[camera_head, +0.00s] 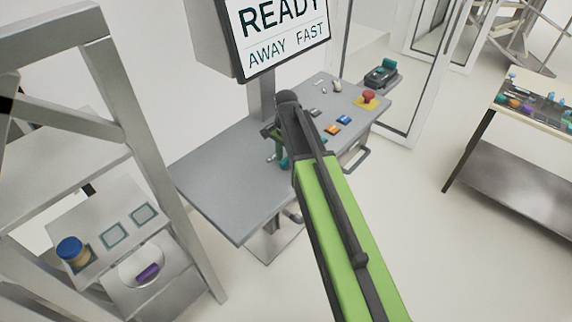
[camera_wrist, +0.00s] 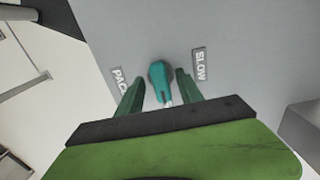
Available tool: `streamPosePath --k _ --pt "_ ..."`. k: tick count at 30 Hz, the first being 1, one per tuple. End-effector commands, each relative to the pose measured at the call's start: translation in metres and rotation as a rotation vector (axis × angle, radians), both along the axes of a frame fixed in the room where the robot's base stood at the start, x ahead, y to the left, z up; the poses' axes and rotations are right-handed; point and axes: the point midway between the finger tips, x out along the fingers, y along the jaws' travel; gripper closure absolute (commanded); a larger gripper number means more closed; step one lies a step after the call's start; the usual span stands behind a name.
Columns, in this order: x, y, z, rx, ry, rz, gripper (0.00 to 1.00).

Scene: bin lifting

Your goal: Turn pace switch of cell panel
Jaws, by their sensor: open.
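The cell panel (camera_head: 225,160) is a grey sloped desk in the middle of the head view, below a screen reading READY, AWAY, FAST. In the head view my arm hides most of the gripper and knob.
The panel also carries a red button on a yellow plate (camera_head: 367,98), a blue button (camera_head: 344,120) and an orange button (camera_head: 333,129). The screen (camera_head: 285,35) stands above the panel. A metal shelf frame (camera_head: 165,170) is at left, a table (camera_head: 535,110) at right.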

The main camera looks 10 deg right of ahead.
Motion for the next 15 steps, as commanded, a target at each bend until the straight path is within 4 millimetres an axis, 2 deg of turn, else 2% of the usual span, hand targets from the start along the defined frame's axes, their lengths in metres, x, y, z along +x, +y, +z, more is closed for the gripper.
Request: streamPosePath --k 4,5,12,15 --pt "0.0000 -0.0003 0.0016 0.000 0.000 0.000 0.56" --pt "0.0000 -0.0004 0.0017 0.000 0.000 0.000 0.59" --pt "0.0000 -0.0008 0.0016 0.000 0.000 -0.001 0.90" --pt "-0.0002 -0.0009 0.0015 -0.001 0.001 -0.001 1.00"
